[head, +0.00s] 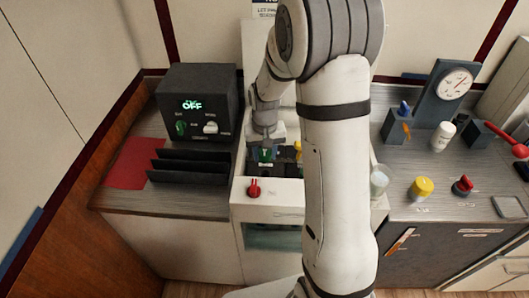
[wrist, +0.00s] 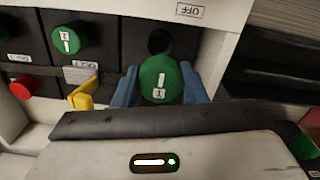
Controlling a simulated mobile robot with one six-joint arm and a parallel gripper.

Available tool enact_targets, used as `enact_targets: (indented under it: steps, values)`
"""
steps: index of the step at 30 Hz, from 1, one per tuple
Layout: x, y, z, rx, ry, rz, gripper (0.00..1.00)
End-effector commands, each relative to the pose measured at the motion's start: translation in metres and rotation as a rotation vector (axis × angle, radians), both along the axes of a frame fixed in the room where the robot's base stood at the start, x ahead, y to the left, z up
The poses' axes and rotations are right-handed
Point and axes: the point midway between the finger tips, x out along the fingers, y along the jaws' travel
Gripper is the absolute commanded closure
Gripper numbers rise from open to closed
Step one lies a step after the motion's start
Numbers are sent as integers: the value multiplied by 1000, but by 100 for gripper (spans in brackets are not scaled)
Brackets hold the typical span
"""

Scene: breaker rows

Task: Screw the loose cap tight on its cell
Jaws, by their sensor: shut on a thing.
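A round green cap (wrist: 160,80) with a white mark and a small "1" label sits between my two blue fingers in the wrist view. My gripper (wrist: 159,86) is shut on it, one finger on each side. A dark round hole (wrist: 159,41) shows just beyond the cap in the same dark panel. I cannot tell how the cap sits on its cell, as its underside is hidden. In the head view my gripper (head: 265,146) reaches down into the white cabinet, and a bit of green (head: 266,154) shows under it.
A second green cap (wrist: 69,39), a red knob (wrist: 20,87) and a yellow lever (wrist: 82,93) stand left of my fingers. A black box reading OFF (head: 197,103) and dark racks (head: 188,165) stand on the left counter. A red knob (head: 254,190) sits on the cabinet front.

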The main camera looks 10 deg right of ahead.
Motion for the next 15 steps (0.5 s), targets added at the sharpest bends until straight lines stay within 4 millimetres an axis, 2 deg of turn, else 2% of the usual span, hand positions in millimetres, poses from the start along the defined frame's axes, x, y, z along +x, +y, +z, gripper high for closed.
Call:
enact_targets:
  steps: [15]
  values:
    - [0, -1, -48, 0, 1, -1, 83]
